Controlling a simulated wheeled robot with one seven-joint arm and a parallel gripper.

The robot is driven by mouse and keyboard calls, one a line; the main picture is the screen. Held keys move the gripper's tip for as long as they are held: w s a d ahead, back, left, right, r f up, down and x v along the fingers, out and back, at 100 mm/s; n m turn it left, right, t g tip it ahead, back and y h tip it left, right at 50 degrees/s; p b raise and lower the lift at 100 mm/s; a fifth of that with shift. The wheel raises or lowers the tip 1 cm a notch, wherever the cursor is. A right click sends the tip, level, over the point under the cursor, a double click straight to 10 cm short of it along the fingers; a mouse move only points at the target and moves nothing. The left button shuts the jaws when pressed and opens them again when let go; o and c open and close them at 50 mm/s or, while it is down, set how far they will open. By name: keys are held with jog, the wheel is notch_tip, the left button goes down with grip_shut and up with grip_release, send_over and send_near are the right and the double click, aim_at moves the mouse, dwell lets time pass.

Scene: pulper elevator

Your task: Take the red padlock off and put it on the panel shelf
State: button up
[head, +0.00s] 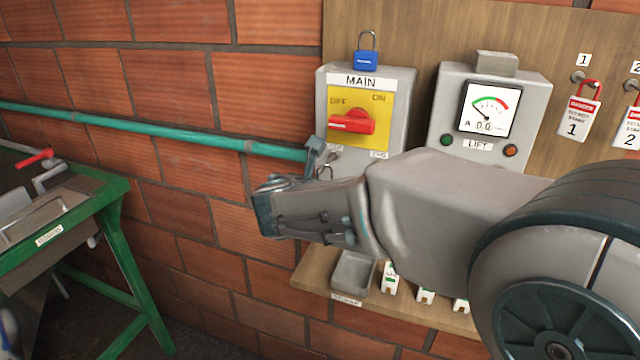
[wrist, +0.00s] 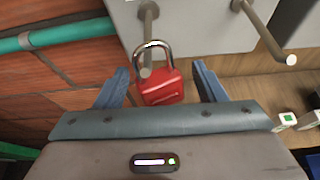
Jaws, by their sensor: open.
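My gripper (wrist: 160,84) is open, with one blue-grey finger on each side of the padlock; there is a gap at both sides. In the head view my gripper (head: 317,163) is below the MAIN switch box (head: 392,88), and my arm hides the red padlock's body. The wooden panel shelf (head: 316,273) is below my arm; its right part is partly covered by my arm.
A grey tray (head: 352,272) and several small white-and-green items stand on the shelf. A blue padlock (head: 365,61) sits atop the MAIN box. The LIFT meter box (head: 535,100) and danger tags (head: 577,118) are to the right. A teal pipe (head: 150,124) crosses the brick wall.

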jog(key=shift+w+a+f, duration=0.15)
jog(key=shift+a+f, duration=0.05)
jog(key=shift+a, duration=0.3)
jog(key=c, duration=0.4)
jog(key=shift+d+r, duration=0.15)
jog(key=shift+d, duration=0.15)
jog(key=c, duration=0.6)
jog(key=shift+a, duration=0.15)
